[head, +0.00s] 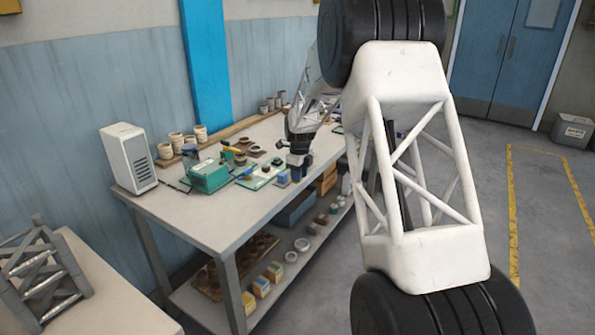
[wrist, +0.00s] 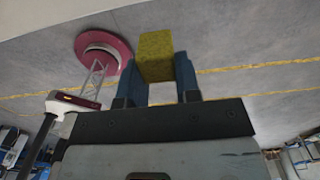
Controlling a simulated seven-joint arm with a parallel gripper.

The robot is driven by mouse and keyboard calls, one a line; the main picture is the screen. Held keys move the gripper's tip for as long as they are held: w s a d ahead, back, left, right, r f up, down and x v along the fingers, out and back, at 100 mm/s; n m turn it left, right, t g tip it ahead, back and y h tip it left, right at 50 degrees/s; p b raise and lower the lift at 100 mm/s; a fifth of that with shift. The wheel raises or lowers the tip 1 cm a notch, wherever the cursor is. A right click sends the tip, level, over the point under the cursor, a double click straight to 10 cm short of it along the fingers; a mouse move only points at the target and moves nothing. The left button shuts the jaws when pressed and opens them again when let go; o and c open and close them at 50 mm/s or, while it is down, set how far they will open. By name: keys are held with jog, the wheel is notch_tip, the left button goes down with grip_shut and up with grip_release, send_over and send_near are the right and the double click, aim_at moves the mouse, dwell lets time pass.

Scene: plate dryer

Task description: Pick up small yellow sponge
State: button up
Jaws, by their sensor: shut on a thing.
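The small yellow sponge (wrist: 155,56) is in the wrist view, held between the two blue fingers of my gripper (wrist: 156,72). The fingers touch its left and right sides, and its far end sticks out beyond the fingertips. In the head view my gripper (head: 298,172) is small, over the right front part of the workbench (head: 205,220). I cannot make out the sponge in the head view.
A green box (head: 209,177) and small items crowd the bench to the left of my gripper. A white case (head: 128,157) stands at the bench's left end. Several cups line the back. The bench's front left is bare. A lower shelf holds boxes and bowls.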

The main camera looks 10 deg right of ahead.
jog(key=shift+s+a+r, duration=0.1)
jog(key=shift+s+r, duration=0.05)
jog(key=shift+s, duration=1.35)
jog(key=w+a+r, duration=0.4)
jog(key=w+a, duration=0.8)
jog(key=w+a+r, duration=0.4)
jog(key=w+a, duration=0.8)
jog(key=shift+a+r, duration=0.15)
jog(key=shift+r, duration=0.05)
jog(key=shift+f, duration=0.1)
send_near(231, 167)
jog(key=shift+w+f, duration=0.6)
jog(key=shift+f, duration=2.5)
